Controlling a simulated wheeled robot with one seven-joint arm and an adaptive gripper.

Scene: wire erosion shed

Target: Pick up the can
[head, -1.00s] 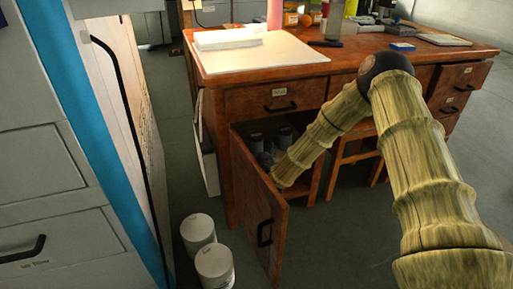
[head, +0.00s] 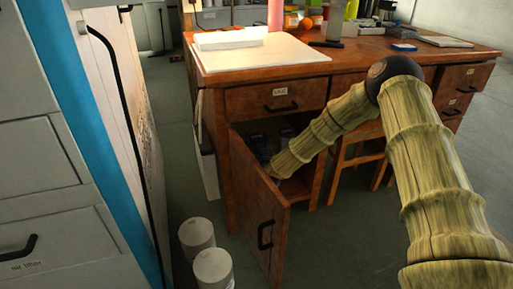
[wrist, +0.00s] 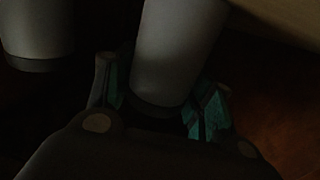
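A grey can (wrist: 173,50) shows in the wrist view, reaching down from the top edge into the space between the fingers of my gripper (wrist: 163,75). The fingers have teal pads and stand apart on either side of this can. I see no clear grip, and the dim light makes any contact hard to judge. A second grey can (wrist: 37,27) is at the upper left, outside the fingers. In the head view, my forearm reaches into the open desk cupboard and hides my gripper. Dark grey cans (head: 262,147) show partly inside, behind the forearm.
The cupboard door (head: 258,215) stands open on the left of my forearm. Two white tubs (head: 197,236) stand on the floor by a cabinet. The wooden desk (head: 277,92) spans above the cupboard, with a stool (head: 357,155) to the right.

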